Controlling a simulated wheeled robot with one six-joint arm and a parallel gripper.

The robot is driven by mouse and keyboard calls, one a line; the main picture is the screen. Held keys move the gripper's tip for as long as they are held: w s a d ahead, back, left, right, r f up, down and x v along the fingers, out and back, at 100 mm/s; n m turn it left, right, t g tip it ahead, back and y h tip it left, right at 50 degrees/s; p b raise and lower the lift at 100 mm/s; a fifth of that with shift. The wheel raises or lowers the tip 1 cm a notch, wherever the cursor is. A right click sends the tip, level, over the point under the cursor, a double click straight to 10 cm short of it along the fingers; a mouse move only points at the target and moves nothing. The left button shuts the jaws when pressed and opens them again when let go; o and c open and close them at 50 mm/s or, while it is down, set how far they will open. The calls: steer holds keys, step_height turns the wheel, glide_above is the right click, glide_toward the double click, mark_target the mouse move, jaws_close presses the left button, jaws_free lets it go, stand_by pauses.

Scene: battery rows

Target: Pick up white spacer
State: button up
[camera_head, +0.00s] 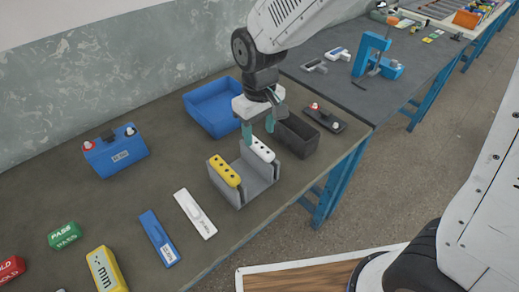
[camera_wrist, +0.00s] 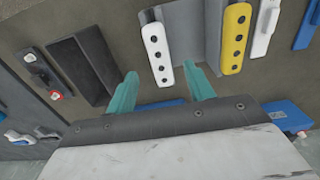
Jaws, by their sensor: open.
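The white spacer (camera_head: 262,150) is a slim bar with a row of dark holes. It rests along the right wall of a grey U-shaped holder (camera_head: 243,193); it also shows in the wrist view (camera_wrist: 156,50). A matching yellow spacer (camera_head: 224,171) rests along the left wall. My gripper (camera_head: 258,134) is open and empty, with teal fingers pointing down near the back end of the white spacer. In the wrist view the near end of the white spacer appears between the two fingertips (camera_wrist: 159,76). I cannot tell the height gap between fingers and spacer.
A black open bin (camera_head: 297,150) stands close right of the holder. A blue tray (camera_head: 198,118) lies behind my gripper. A blue battery (camera_head: 116,152) sits at the left. White and blue flat pieces (camera_head: 195,213) lie at the front left, near the table edge.

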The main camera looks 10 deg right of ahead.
mark_target(259, 145)
step_height(259, 145, down, 5)
steer(key=shift+r, duration=0.2)
steer(key=shift+c, duration=0.3)
jaws_close()
step_height(259, 145, up, 18)
steer(key=shift+f, duration=0.2)
stand_by(1.1)
steer(key=shift+w, duration=0.15)
